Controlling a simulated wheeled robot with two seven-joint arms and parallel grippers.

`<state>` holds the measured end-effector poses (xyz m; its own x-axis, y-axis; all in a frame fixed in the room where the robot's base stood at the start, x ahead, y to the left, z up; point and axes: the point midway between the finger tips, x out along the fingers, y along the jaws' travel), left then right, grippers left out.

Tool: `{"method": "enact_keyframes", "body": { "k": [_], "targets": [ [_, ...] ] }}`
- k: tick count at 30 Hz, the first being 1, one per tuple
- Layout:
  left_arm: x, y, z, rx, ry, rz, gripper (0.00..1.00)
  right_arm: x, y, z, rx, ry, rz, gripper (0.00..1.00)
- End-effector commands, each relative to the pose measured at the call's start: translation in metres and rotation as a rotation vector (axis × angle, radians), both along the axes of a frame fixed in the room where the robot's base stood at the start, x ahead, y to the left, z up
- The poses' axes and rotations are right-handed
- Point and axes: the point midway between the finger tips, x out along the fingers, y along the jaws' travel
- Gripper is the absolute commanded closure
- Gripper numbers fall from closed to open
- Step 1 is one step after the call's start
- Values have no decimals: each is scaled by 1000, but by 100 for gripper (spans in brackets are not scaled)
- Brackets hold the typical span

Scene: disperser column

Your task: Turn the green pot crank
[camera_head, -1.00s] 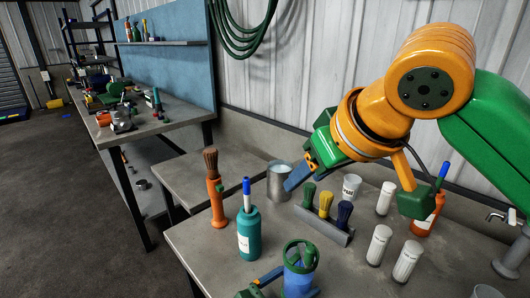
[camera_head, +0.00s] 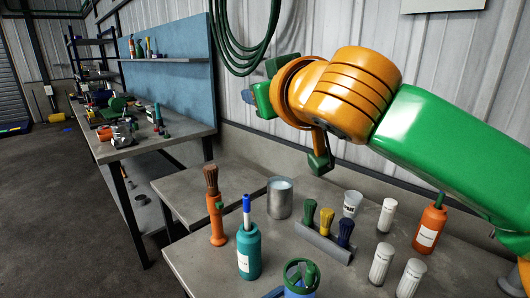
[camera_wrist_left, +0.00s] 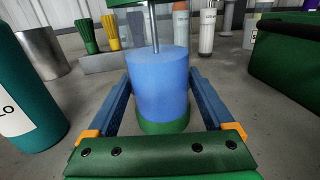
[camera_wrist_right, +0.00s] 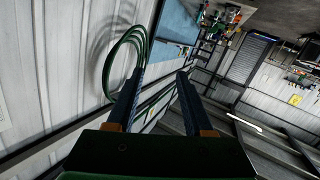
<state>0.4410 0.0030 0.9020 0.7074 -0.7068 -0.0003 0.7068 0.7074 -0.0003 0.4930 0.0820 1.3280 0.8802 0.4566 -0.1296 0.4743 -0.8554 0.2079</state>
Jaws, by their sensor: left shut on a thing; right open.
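The blue pot (camera_head: 297,293) with a green round top (camera_head: 300,270) stands at the bottom edge of the head view. In the left wrist view the blue pot (camera_wrist_left: 158,88) has a green base, and a thin metal rod (camera_wrist_left: 154,30) rises from it to a green part (camera_wrist_left: 135,3), cut off by the frame. My left gripper (camera_wrist_left: 160,82) is shut on the blue pot, one finger on each side. In the head view it is almost wholly out of frame. My right gripper (camera_head: 264,82) is raised above the bench, open and empty; its spread fingers show in the right wrist view (camera_wrist_right: 160,78).
A teal bottle (camera_head: 249,255), orange brush (camera_head: 214,212), metal cup (camera_head: 280,200), brush rack (camera_head: 322,243), white containers (camera_head: 382,262) and an orange bottle (camera_head: 430,228) crowd the bench. A green hose (camera_head: 243,40) hangs on the wall near my right gripper.

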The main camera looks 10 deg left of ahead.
Motion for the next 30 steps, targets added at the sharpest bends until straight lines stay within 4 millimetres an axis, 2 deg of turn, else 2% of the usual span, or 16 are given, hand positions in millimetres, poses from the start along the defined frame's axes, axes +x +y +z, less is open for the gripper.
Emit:
{"method": "enact_keyframes", "body": {
  "k": [6, 8, 11, 12, 15, 18, 21, 23, 26, 30],
  "targets": [
    [0, 0, 0, 0, 0, 0, 94, 0, 0, -1, 0, 3, -1, 48],
    [0, 0, 0, 0, 0, 0, 94, -1, -3, -7, 7, 41, -11, 48],
    [0, 0, 0, 0, 0, 0, 94, -12, -17, -47, 34, 277, -83, 48],
    [0, 0, 0, 0, 0, 0, 94, -24, -26, -70, 37, 412, -128, 48],
    [0, 0, 0, 0, 0, 0, 94, -64, -52, -120, -6, 722, -244, 48],
    [0, 0, 0, 0, 0, 0, 94, -103, -79, -149, -87, 929, -343, 48],
    [0, 0, 0, 0, 0, 0, 94, -125, -96, -161, -151, 1029, -403, 48],
    [0, 0, 0, 0, 0, 0, 94, -129, -101, -168, -169, 1052, -418, 48],
    [0, 0, 0, -1, -1, 0, 94, -123, -101, -187, -175, 1058, -423, 48],
    [0, 0, 0, -1, -1, 0, 94, -108, -99, -222, -175, 1058, -424, 48]
  ]
}}
